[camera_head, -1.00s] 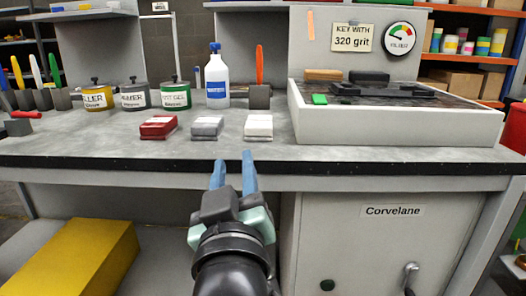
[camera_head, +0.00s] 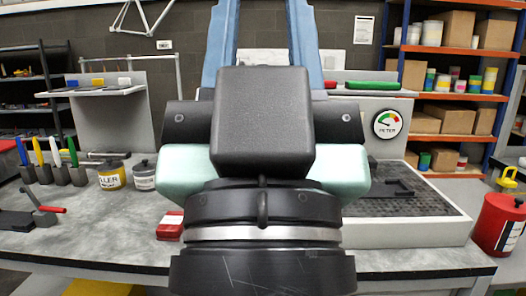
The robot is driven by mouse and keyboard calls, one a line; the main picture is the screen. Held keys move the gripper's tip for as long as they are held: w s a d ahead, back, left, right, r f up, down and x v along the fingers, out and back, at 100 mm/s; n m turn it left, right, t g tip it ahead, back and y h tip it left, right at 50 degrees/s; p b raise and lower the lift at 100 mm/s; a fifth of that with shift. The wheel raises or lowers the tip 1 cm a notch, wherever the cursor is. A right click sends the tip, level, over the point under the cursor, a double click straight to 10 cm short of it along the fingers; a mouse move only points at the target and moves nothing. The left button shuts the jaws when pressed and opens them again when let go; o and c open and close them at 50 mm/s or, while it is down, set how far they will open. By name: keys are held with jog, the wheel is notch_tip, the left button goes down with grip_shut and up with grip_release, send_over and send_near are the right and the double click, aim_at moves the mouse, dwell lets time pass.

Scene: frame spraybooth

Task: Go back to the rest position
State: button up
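My gripper (camera_head: 262,30) is raised close in front of the camera and fills the middle of the view. Its two blue fingers point up and stand wide apart, with nothing seen between them. The fingertips run past the top edge of the picture. My gripper's dark body and wrist hide the middle of the bench.
The grey workbench (camera_head: 95,222) spans the view below. At left are colored-handled tools (camera_head: 55,155) and labeled cans (camera_head: 112,175); a red block (camera_head: 170,226) shows beside my wrist. A gridded tray (camera_head: 415,232) is at right. A red container (camera_head: 497,225) stands at the far right.

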notch_tip(320, 180, up, 19)
jog(key=p, duration=1.6)
jog(key=shift+f, duration=0.2)
